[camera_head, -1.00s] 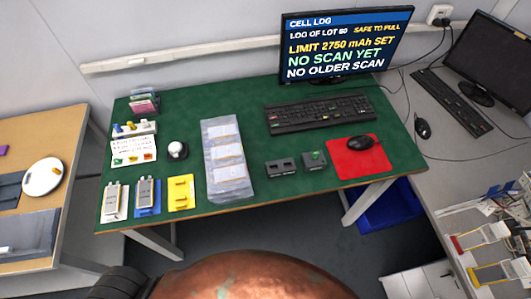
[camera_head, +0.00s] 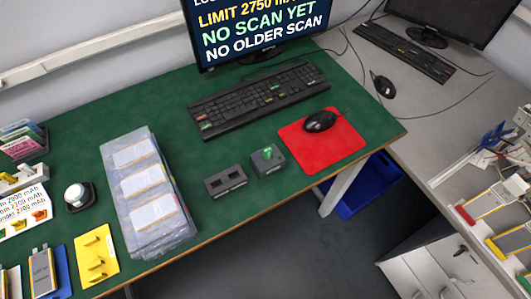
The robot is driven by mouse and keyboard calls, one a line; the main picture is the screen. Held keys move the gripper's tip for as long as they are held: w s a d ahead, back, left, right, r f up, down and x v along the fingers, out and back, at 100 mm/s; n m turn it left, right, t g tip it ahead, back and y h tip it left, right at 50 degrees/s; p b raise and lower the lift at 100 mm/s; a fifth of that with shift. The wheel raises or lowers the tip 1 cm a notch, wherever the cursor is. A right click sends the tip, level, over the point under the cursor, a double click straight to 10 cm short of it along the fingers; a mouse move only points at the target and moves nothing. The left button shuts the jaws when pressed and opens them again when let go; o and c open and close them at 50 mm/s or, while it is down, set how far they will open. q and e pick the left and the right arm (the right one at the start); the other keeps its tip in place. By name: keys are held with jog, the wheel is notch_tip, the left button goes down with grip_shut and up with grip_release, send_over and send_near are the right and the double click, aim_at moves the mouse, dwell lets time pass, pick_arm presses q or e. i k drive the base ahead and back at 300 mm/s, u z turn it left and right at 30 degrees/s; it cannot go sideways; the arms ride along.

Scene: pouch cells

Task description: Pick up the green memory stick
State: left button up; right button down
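A small green stick (camera_head: 267,153), which looks like the memory stick, stands in the top of a small dark grey block (camera_head: 275,165). The block sits near the front edge of the green table, just left of the red mouse pad (camera_head: 310,151). Neither of my grippers is in view.
A keyboard (camera_head: 255,98) and monitor (camera_head: 250,35) stand behind the blocks. A mouse (camera_head: 320,121) rests on the red pad. A clear tray of pouch cells (camera_head: 178,243) lies to the left. Green table (camera_head: 236,218) is bare between tray and blocks.

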aim_at(267, 152)
jog(key=z, duration=0.5)
jog(key=k, duration=1.2)
jog(key=u, duration=0.25)
jog(key=i, duration=0.7)
jog(key=u, duration=0.6)
